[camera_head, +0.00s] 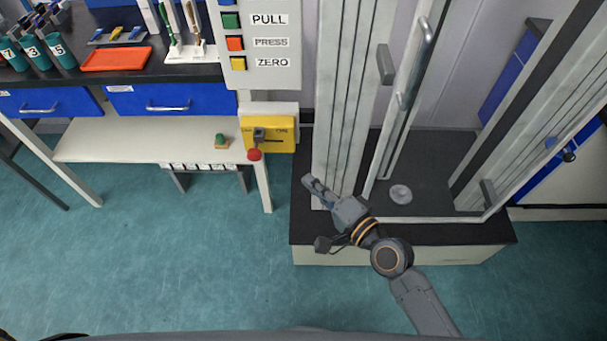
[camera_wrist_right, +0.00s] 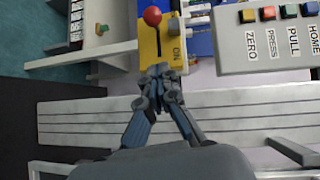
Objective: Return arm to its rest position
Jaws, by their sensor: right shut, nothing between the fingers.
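My right gripper (camera_head: 313,187) is in front of the left post of the rheometer (camera_head: 345,90), above the dark top of its base. In the right wrist view the same gripper (camera_wrist_right: 160,78) has its fingertips together with nothing between them. There the tips overlap the lower edge of the yellow switch box (camera_wrist_right: 150,40) in the picture; I cannot tell whether they touch it. The switch box also shows in the head view (camera_head: 282,142), with a red-knobbed lever beside it. My left gripper is not in view.
The button panel (camera_head: 262,78) hangs above the switch box, left of the rheometer. A bench (camera_head: 75,78) with blue drawers, cups and an orange tray stands at the left. A small green-topped object (camera_head: 221,142) lies on the lower shelf. The teal floor in front is clear.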

